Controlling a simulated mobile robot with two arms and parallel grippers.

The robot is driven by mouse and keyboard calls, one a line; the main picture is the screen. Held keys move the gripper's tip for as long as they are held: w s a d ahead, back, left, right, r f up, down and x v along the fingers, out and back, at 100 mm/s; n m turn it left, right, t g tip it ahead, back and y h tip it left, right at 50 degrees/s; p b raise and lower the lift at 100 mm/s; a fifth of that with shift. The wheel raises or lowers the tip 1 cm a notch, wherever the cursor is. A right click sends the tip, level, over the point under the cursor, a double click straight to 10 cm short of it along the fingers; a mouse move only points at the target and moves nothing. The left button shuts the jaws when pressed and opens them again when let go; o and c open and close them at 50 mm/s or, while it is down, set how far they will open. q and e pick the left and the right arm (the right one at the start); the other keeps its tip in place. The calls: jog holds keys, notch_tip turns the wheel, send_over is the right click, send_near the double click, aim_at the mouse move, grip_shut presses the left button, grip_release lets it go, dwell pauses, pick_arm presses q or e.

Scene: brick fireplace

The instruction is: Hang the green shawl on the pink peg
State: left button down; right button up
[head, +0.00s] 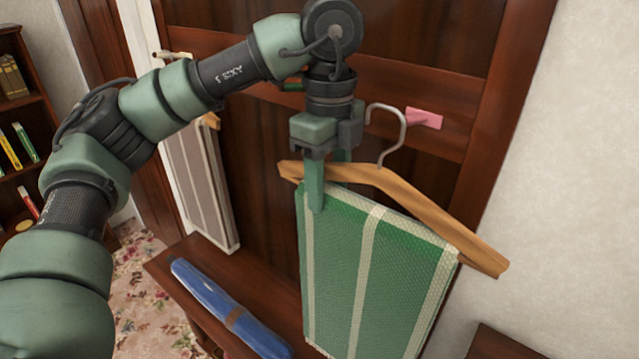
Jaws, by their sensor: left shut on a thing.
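The green shawl (395,270) with pale stripes hangs folded over a wooden hanger (440,222) in the head view. The hanger tilts down to the right and has a metal hook (402,128). My left gripper (325,195) points down and is shut on the hanger and shawl near their left end; its exact grip is partly hidden. The pink peg (424,118) sticks out from the dark wooden panel. The hook's curved top overlaps the peg's left end in the picture; I cannot tell whether they touch. My right gripper is not in view.
A grey striped cloth (203,185) hangs at the left on another hanger, below a pale peg (172,55). A rolled blue umbrella (228,308) lies on the wooden bench (165,262) below. A bookshelf (22,110) stands far left; a plain wall is at right.

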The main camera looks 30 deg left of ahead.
pick_arm(q)
jog(key=w+d+f+p, duration=0.1)
jog(key=w+f+p, duration=0.1)
jog(key=w, duration=0.6)
jog(key=shift+d+f+p, duration=0.3)
jog(key=shift+d+f, duration=0.05)
jog(key=shift+f, duration=0.05)
jog(key=shift+w, duration=0.1)
dwell(0.4)
jog(key=c, duration=0.6)
grip_release()
